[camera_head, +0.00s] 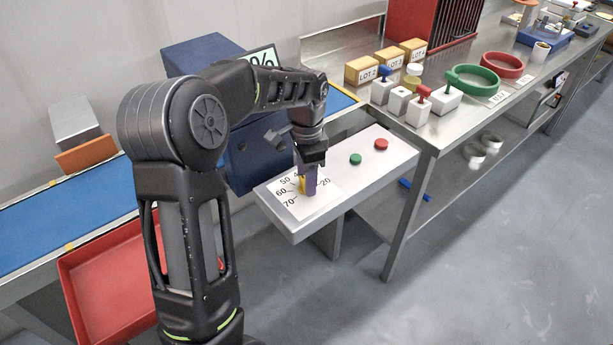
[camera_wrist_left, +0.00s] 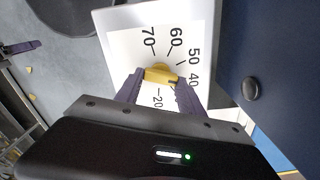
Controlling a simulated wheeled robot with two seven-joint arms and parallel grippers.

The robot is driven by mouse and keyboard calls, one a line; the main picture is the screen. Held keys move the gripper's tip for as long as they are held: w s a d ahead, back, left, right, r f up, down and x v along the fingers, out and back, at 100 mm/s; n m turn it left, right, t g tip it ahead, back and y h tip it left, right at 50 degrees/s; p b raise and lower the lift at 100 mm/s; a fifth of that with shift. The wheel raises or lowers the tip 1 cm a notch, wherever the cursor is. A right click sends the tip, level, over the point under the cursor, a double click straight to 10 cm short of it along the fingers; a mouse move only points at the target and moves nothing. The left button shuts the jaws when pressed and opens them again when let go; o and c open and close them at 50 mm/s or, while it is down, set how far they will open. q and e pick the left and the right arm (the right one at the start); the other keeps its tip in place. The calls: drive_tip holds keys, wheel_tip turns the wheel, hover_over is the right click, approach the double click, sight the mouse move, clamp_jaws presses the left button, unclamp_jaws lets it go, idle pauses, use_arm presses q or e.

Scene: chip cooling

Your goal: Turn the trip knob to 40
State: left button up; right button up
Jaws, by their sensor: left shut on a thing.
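The yellow trip knob (camera_head: 302,184) sits on a white dial plate (camera_head: 293,203) marked from 20 to 70, on a grey panel. My left gripper (camera_head: 309,184) points down over the dial, its purple fingers shut on the knob. In the left wrist view, the knob (camera_wrist_left: 160,76) is between the fingertips (camera_wrist_left: 158,83). The 70, 60, 50 and 40 marks show beyond the fingers, and 20 shows between them. The fingers cover part of the scale near 30. I cannot tell exactly which mark the knob points at. My right gripper is not clearly visible.
A green button (camera_head: 355,159) and a red button (camera_head: 381,144) stand on the same panel, right of the dial. A dark blue cabinet (camera_head: 257,155) stands behind it. A steel bench (camera_head: 440,132) with blocks and rings is at the right; a red tray (camera_head: 110,290) is at the lower left.

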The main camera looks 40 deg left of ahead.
idle(0.3)
use_arm(q)
drive_tip(key=o, duration=1.4)
drive_tip(key=shift+c, duration=0.2)
wheel_tip(320, 180, up, 8)
drive_tip(key=shift+f+b, duration=0.1)
drive_tip(key=shift+b, duration=0.2)
